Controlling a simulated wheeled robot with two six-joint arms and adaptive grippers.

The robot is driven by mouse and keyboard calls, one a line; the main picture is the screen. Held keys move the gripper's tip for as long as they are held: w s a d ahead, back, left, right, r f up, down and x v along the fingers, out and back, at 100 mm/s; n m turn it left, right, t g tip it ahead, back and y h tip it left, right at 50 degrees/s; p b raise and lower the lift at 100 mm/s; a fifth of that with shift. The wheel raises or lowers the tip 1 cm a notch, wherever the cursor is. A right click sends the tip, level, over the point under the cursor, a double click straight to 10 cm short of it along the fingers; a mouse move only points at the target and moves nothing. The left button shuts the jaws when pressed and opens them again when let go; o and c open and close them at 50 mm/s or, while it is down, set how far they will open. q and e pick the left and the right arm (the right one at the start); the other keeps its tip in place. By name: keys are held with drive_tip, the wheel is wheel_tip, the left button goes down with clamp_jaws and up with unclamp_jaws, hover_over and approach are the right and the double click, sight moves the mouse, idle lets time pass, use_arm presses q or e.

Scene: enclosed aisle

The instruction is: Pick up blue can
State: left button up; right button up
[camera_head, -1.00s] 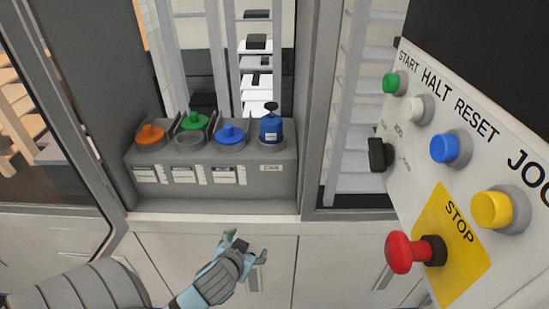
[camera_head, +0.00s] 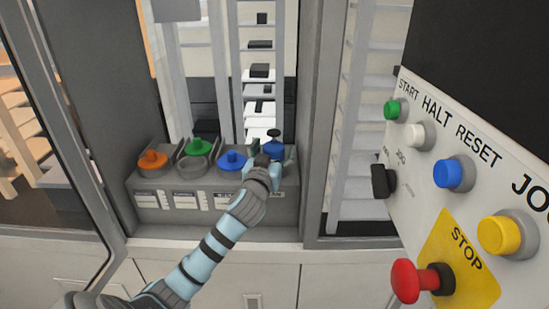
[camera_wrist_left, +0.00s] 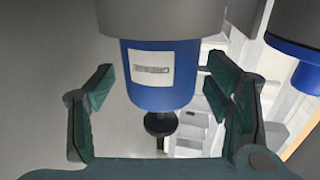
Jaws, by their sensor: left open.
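The blue can (camera_head: 272,147) stands at the right end of a grey rack (camera_head: 290,205) in the head view, with a dark knob on top. My left gripper (camera_head: 270,165) is in front of it and hides its lower part. In the left wrist view the can (camera_wrist_left: 160,95) appears upside down with a pale label, and its dark knob points down the picture. The open fingers of my left gripper (camera_wrist_left: 157,78) are to either side of the can, with visible gaps. My right gripper is in neither view.
Orange (camera_head: 152,160), green (camera_head: 198,147) and blue (camera_head: 231,160) lidded containers sit left of the can in the rack. A button panel with a red stop button (camera_head: 405,280) stands close at the right. Grey frame posts (camera_head: 322,120) flank the opening.

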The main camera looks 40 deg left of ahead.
use_arm(q)
drive_tip(key=shift+w+a+f, duration=0.1)
drive_tip(key=shift+w, duration=0.2)
drive_tip(key=shift+s, duration=0.2)
drive_tip(key=c, duration=1.6)
